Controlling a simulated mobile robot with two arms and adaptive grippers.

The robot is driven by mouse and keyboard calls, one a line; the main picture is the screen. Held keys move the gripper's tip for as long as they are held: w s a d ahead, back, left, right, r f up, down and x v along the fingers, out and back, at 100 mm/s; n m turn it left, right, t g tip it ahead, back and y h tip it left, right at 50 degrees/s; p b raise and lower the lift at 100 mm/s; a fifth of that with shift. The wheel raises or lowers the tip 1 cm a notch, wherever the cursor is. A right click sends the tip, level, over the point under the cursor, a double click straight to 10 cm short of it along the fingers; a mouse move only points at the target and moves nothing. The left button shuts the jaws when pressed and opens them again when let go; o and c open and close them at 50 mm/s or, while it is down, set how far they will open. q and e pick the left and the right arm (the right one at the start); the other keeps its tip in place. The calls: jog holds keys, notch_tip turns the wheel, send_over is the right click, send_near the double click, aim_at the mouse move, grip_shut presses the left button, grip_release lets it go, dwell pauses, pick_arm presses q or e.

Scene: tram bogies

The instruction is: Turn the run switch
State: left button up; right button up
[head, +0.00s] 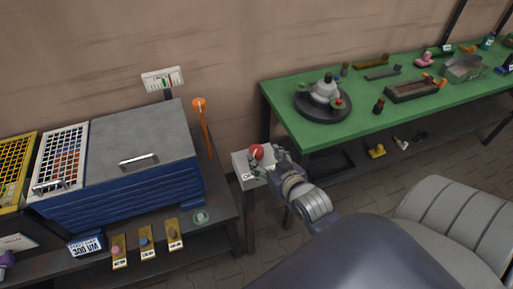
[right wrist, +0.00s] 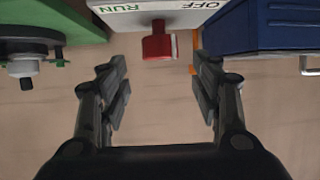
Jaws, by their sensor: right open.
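The run switch is a red knob (head: 256,151) on a small light grey box (head: 240,170) standing on a post between the blue cabinet and the green table. In the right wrist view the red knob (right wrist: 158,45) sticks out from the box (right wrist: 175,20), between the printed words RUN and OFF. I cannot tell which word it points to. My right gripper (head: 268,162) is at the knob in the head view. In the right wrist view the open fingers (right wrist: 156,80) are spread, with the knob centred ahead of the gap and apart from both. My left gripper is not in view.
The blue cabinet (head: 125,190) stands left of the box, with an orange-headed lever (head: 200,108) beside it. The green table (head: 290,115) at the right carries a dark round turntable (head: 318,108) and several small parts. A grey rounded body (head: 470,225) is at lower right.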

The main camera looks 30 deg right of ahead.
aim_at(257, 150)
jog(key=x, duration=0.7)
jog(key=shift+w+a+f+p, duration=0.1)
jog(key=shift+p, duration=0.25)
jog(key=c, duration=1.1)
